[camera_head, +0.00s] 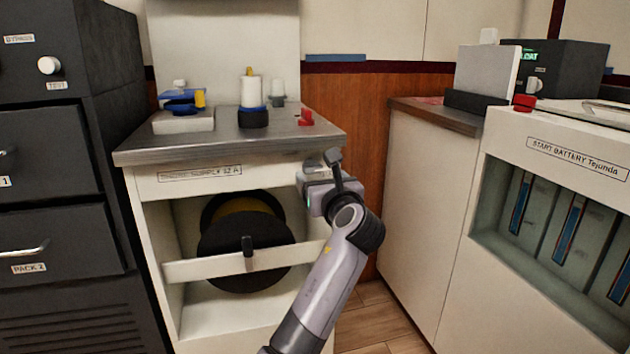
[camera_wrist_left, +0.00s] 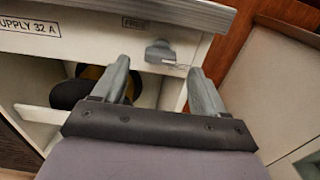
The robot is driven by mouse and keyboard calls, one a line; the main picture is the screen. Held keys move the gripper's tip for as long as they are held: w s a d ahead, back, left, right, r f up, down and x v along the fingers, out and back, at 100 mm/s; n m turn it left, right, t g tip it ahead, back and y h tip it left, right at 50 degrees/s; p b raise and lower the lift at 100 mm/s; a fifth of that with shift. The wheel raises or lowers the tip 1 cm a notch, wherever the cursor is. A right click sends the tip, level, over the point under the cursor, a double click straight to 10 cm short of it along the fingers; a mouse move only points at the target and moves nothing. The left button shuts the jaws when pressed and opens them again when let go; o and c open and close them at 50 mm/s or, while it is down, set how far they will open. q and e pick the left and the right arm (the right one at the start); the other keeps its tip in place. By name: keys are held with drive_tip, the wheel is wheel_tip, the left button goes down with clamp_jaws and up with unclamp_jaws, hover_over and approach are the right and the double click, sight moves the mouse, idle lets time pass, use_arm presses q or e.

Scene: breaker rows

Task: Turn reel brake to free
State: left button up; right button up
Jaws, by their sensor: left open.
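The reel brake appears to be the small grey knob (camera_wrist_left: 160,52) on the cabinet's front panel in the left wrist view. A label that seems to read FREE (camera_wrist_left: 135,23) is up and left of it, and a small label sits just below right. My left gripper (camera_head: 333,172) is open at the right end of that panel. In the wrist view its two fingers (camera_wrist_left: 160,82) stand either side of the knob, which shows between and beyond them, not gripped. In the head view my gripper makes the knob hard to pick out. My right gripper is not in view.
The grey worktop (camera_head: 225,143) above overhangs the panel. A white side cabinet (camera_head: 420,220) stands to the right, with floor between.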

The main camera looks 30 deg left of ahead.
sight(314, 171)
use_arm(q)
drive_tip(key=b+x, duration=0.1)
drive_tip(key=x, duration=0.2)
drive_tip(key=shift+w+a+f, duration=0.1)
drive_tip(key=shift+w+a, duration=0.45)
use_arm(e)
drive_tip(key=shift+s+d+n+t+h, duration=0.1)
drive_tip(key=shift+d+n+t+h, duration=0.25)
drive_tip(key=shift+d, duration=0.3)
use_arm(q)
drive_tip(key=c, duration=1.1)
drive_tip(key=shift+o, duration=0.2)
